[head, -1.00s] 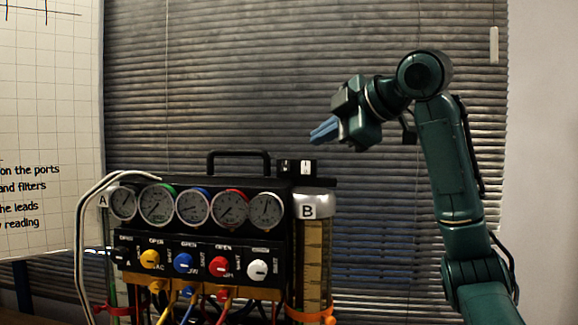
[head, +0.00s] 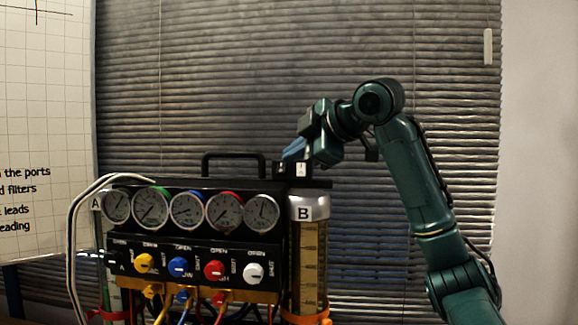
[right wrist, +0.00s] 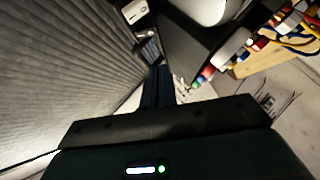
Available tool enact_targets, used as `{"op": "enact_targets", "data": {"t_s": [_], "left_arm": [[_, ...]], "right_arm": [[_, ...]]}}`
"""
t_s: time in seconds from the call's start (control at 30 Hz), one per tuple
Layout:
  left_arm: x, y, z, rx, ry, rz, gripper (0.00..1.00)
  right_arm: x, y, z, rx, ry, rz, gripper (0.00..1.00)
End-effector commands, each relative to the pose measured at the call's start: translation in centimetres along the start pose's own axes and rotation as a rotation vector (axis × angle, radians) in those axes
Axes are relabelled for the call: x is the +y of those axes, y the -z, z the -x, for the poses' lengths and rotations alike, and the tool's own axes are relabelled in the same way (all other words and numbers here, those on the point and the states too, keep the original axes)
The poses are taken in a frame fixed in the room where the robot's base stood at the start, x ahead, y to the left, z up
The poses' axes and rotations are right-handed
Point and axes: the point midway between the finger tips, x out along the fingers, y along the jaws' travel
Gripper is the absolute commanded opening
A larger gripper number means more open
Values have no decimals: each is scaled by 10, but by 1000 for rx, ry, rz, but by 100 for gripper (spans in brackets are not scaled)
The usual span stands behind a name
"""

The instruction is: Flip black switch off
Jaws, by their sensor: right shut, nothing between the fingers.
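A small black switch box (head: 292,169) sits on top of the gauge rig at its right end. It has a dark switch (head: 282,169) on the left and a white one (head: 300,169) on the right. My right gripper (head: 290,153) has its blue fingers shut and empty, just above and behind the box. I cannot tell whether the fingertips touch the switch. In the right wrist view the shut fingers (right wrist: 156,85) point towards a dark part beside a white block (right wrist: 135,11). The switch's position is too small to read. My left gripper is out of view.
The rig has a row of gauges (head: 187,209), coloured knobs (head: 178,267) and a black carrying handle (head: 235,156). Cylinder B (head: 309,250) stands at its right. Blinds (head: 400,60) hang behind, and a whiteboard (head: 45,130) is at the left.

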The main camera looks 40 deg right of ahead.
Motion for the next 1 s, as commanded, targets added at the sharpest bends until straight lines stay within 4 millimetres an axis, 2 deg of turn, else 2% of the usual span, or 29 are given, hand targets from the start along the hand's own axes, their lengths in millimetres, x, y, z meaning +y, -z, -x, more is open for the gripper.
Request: {"op": "enact_targets", "data": {"t_s": [0.1, 0.3, 0.5, 0.87, 1.0], "left_arm": [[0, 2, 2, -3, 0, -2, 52], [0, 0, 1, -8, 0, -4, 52], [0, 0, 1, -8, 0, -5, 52], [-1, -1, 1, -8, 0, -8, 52], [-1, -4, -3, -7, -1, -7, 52]], "right_arm": [[0, 0, -26, -2, 4, 0, 0], [0, -21, -46, -3, 2, -2, 0], [0, -28, -53, -1, -1, 0, 0], [0, -30, -54, 0, -3, 2, 0], [1, -38, -56, 2, -23, 22, 0]]}}
